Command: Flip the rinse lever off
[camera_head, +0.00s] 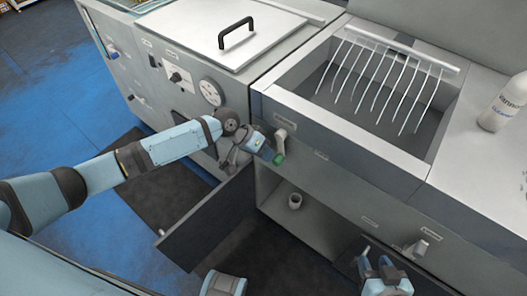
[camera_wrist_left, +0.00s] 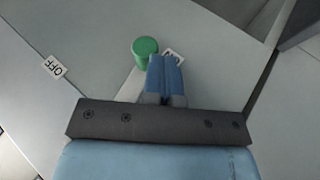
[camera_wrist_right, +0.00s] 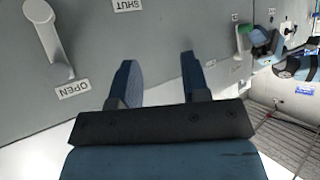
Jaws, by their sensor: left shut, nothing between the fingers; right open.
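The rinse lever is a pale arm with a green knob (camera_wrist_left: 145,48). The knob also shows in the head view (camera_head: 279,158), on the front panel below the sink. In the left wrist view the knob is beside a partly covered ON label (camera_wrist_left: 173,55); the OFF label (camera_wrist_left: 53,66) is further left. My left gripper (camera_head: 268,153) is shut and empty. Its fingertips (camera_wrist_left: 166,60) are close beside the knob; contact cannot be told. The gripper hides part of the lever arm. My right gripper (camera_wrist_right: 158,62) is open and empty, low at right in the head view (camera_head: 374,258).
A pale lever (camera_wrist_right: 50,38) with OPEN (camera_wrist_right: 74,89) and SHUT labels is near my right gripper. An open dark cabinet door (camera_head: 210,220) hangs below my left gripper. A sink with a wire rack (camera_head: 395,48) and a white bottle (camera_head: 505,103) are above.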

